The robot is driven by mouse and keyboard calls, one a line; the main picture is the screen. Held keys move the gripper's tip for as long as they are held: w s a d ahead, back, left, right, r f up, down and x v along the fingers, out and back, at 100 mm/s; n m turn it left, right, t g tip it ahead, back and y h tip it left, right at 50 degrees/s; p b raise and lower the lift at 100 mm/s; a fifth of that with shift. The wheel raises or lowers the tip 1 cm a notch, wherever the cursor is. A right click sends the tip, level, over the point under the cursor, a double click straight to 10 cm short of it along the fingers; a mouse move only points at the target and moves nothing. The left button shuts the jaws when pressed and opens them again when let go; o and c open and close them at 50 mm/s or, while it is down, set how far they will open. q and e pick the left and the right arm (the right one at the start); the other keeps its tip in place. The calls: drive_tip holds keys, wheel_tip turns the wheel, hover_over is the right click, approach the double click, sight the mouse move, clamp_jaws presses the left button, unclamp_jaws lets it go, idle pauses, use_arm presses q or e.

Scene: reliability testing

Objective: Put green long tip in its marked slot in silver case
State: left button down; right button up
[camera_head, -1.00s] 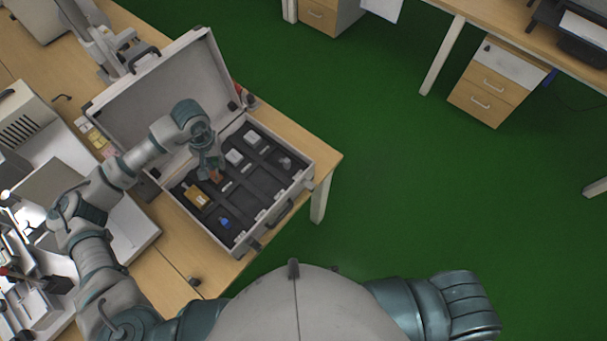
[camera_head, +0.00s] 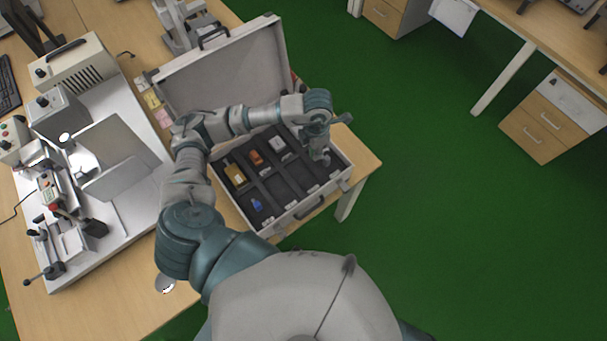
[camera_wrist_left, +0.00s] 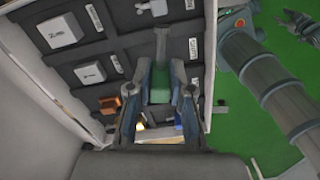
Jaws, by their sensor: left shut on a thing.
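My left gripper (camera_head: 322,158) is over the right end of the open silver case (camera_head: 345,178). The left wrist view shows its two fingers (camera_wrist_left: 160,98) shut on a green piece (camera_wrist_left: 160,84), which appears to be the green long tip. A narrow grey T-shaped part (camera_wrist_left: 162,42) shows just beyond the fingers; I cannot tell whether it belongs to the held piece or lies in the case. In the head view the fingers hide the held piece. Dark finger-like parts, apparently my right gripper (camera_wrist_left: 300,25), show in the wrist view; their opening is unclear.
The case's dark insert holds an orange piece (camera_head: 256,157), a yellow box (camera_head: 236,175), a blue piece (camera_head: 257,204) and a white box (camera_head: 277,144). The raised lid (camera_head: 225,75) stands behind. Bench equipment (camera_head: 100,150) crowds the left. Green floor lies right of the table.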

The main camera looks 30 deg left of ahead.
use_arm(q)
drive_tip(key=n, duration=0.2)
drive_tip(key=s+n, duration=0.1)
drive_tip(key=n, duration=0.3)
drive_tip(key=shift+s+a+n+p, duration=0.2)
drive_tip(key=shift+a+n+p, duration=0.1)
drive_tip(key=shift+n, duration=0.1)
drive_tip(key=n, duration=0.3)
drive_tip(key=n+p, duration=0.2)
drive_tip(key=n, duration=0.9)
hover_over(303, 176)
wheel_tip(303, 176, down, 5)
drive_tip(key=shift+s+f, duration=0.15)
drive_tip(key=shift+f, duration=2.3)
drive_tip(key=c, duration=1.1)
unclamp_jaws()
drive_tip(key=shift+o, duration=0.2)
drive_tip(key=shift+r, duration=0.1)
